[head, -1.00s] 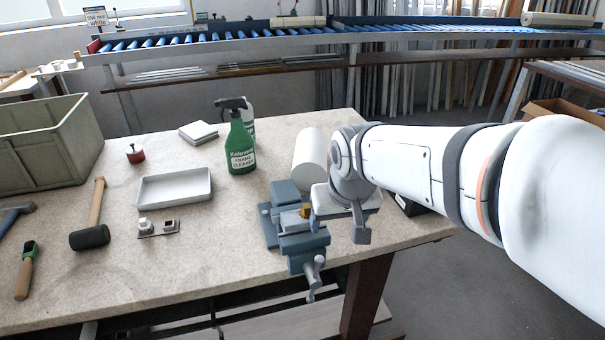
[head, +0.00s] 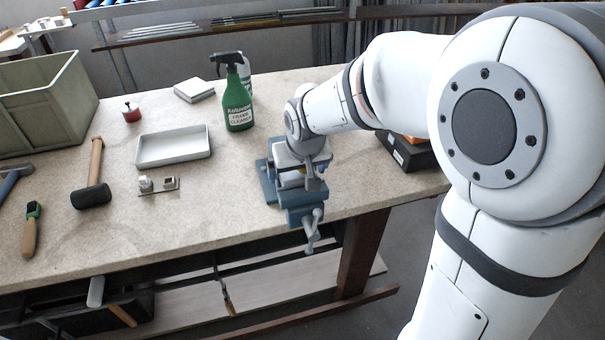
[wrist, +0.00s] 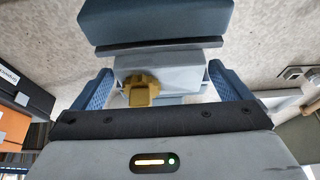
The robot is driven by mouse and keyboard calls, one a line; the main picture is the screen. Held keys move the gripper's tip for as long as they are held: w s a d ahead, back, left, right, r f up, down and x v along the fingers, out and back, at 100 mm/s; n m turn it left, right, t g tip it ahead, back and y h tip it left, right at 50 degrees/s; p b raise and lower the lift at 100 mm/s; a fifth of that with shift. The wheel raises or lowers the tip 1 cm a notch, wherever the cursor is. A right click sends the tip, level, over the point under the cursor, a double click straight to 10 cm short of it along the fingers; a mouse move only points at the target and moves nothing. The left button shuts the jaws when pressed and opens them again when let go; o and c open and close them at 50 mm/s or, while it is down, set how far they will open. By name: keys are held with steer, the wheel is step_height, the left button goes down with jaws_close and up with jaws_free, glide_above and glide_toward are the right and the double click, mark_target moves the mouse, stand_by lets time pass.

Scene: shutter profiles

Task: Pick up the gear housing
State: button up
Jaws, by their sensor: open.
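A light grey block with a brass-coloured piece on it, apparently the gear housing (wrist: 185,68), sits at the blue-grey vise (head: 300,200) on the workbench. In the head view it is mostly hidden by my wrist. My gripper (wrist: 159,72) is open above the vise, with blue fingers to the left and right of the block in the wrist view. I see gaps at the fingers and cannot tell any contact. In the head view my gripper (head: 313,176) hangs over the vise, its fingertips partly hidden.
The bench's front middle is clear.

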steer(key=shift+c, duration=0.3)
steer(key=shift+r, duration=0.1)
steer(key=c, duration=1.3)
